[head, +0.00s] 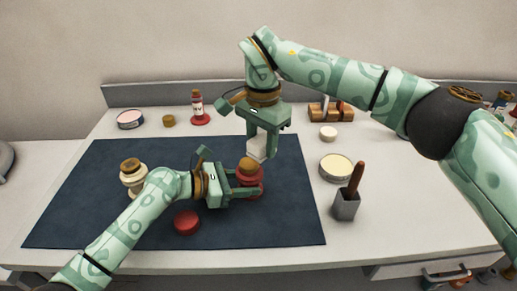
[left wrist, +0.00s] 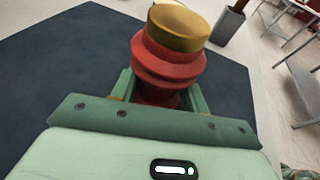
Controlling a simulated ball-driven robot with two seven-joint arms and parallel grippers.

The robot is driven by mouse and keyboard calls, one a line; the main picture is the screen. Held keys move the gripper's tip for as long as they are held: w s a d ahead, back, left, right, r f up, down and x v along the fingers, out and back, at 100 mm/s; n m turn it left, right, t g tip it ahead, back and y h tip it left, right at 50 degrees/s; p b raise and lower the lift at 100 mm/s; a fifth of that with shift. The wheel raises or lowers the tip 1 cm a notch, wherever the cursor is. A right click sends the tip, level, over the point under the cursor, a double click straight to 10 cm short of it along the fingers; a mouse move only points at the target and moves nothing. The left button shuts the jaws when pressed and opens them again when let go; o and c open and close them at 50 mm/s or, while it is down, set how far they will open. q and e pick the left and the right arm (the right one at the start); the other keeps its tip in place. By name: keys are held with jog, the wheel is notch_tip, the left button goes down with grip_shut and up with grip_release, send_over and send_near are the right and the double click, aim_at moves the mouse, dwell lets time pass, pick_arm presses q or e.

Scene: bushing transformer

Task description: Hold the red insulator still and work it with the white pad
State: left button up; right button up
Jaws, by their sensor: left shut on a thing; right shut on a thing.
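The red insulator (head: 251,176) with a brown-gold cap stands upright on the dark blue mat (head: 90,190). My left gripper (head: 247,188) is shut around its lower body from the left. The left wrist view shows the insulator (left wrist: 166,62) between the green fingers (left wrist: 158,95), its gold cap clear above them. My right gripper (head: 265,138) points down from above and is shut on the white pad (head: 257,147). The pad is right above the insulator's cap, at its back right; I cannot tell whether they touch.
A cream insulator (head: 132,176) stands on the mat's left, and a red round piece (head: 187,222) lies at the front. Right of the mat are a cream-filled tin (head: 336,167) and a grey holder (head: 345,205) with a brown handle.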

jog(key=shift+r, duration=2.5)
pick_arm(q)
jog(key=o, duration=0.8)
jog(key=shift+o, duration=0.2)
